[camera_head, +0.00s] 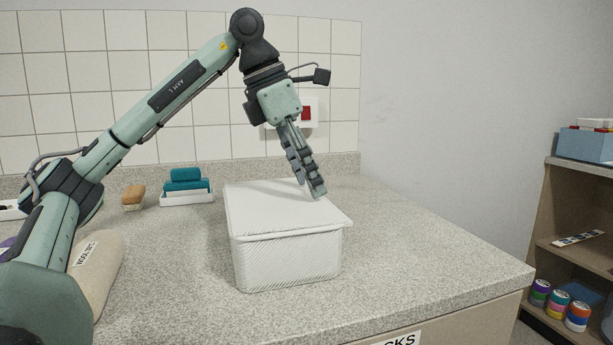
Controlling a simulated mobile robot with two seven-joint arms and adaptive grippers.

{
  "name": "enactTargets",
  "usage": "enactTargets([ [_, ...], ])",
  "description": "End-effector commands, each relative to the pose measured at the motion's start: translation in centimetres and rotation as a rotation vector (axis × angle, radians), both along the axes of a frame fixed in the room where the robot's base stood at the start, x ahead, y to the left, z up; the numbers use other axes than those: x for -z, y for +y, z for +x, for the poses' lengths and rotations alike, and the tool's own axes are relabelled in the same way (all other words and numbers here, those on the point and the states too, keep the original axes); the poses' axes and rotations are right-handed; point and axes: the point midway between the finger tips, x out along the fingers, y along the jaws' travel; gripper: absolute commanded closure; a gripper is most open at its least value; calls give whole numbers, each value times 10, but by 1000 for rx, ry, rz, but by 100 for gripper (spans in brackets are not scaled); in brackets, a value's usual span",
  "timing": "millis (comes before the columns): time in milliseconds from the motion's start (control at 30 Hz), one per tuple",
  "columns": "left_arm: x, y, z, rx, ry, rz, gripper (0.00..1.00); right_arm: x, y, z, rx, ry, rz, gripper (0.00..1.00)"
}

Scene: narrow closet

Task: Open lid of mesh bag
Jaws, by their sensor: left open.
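A white box-shaped mesh bag (285,260) stands on the speckled counter in the middle of the head view. Its flat white lid (265,212) lies over the top and looks closed. My left gripper (314,190) reaches down from above with its fingers pointing at the lid's back right part. The fingertips are at or just above the lid; I cannot tell whether they touch it. The gripper is open and holds nothing visible. My right gripper is not in view.
A teal sponge in a white holder (187,194) and a brown brush (133,197) stand at the back left. A beige labelled roll (97,268) lies at the left under my arm. The counter (420,245) right of the bag is clear. A shelf (575,215) stands at the far right.

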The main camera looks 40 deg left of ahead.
Motion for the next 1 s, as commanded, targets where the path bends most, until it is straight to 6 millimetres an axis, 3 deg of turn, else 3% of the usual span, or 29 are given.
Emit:
enactTargets([
  [167, 0, 0, 0, 0, 0, 0, 45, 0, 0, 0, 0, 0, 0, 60],
  [600, 0, 0, 0, -1, 0, 0, 99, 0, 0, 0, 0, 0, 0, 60],
  [1000, -2, 0, 5, -1, -11, -6, 100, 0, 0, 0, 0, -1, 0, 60],
])
